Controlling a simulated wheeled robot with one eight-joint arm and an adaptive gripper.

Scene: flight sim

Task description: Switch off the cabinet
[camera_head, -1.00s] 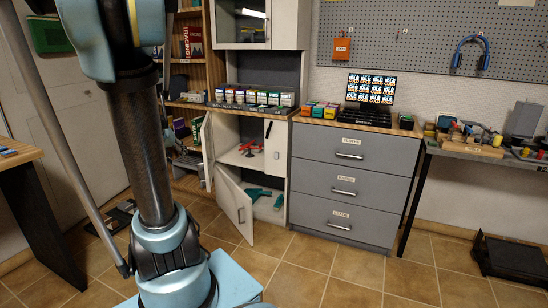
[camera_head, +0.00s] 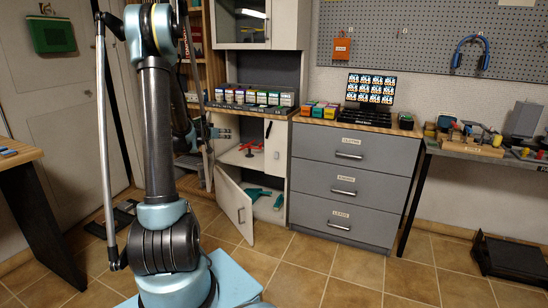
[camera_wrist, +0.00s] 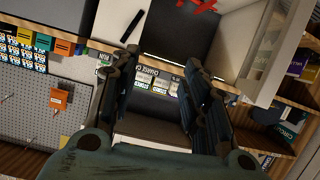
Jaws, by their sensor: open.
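The white cabinet (camera_head: 278,182) stands left of the grey drawers. Its lower door (camera_head: 235,208) hangs open, showing a red object (camera_head: 250,148) on the upper shelf and teal objects (camera_head: 258,194) below. A black bar (camera_head: 268,129) and a small plate (camera_head: 276,155) sit on the front panel at its right; I cannot tell which is a switch.
A counter with small boxes (camera_head: 250,98) lies above the cabinet opening. Grey drawers (camera_head: 350,185) stand to the right, a wooden shelf (camera_head: 195,60) to the left. A workbench (camera_head: 470,155) is at far right. The tiled floor (camera_head: 300,265) in front is clear.

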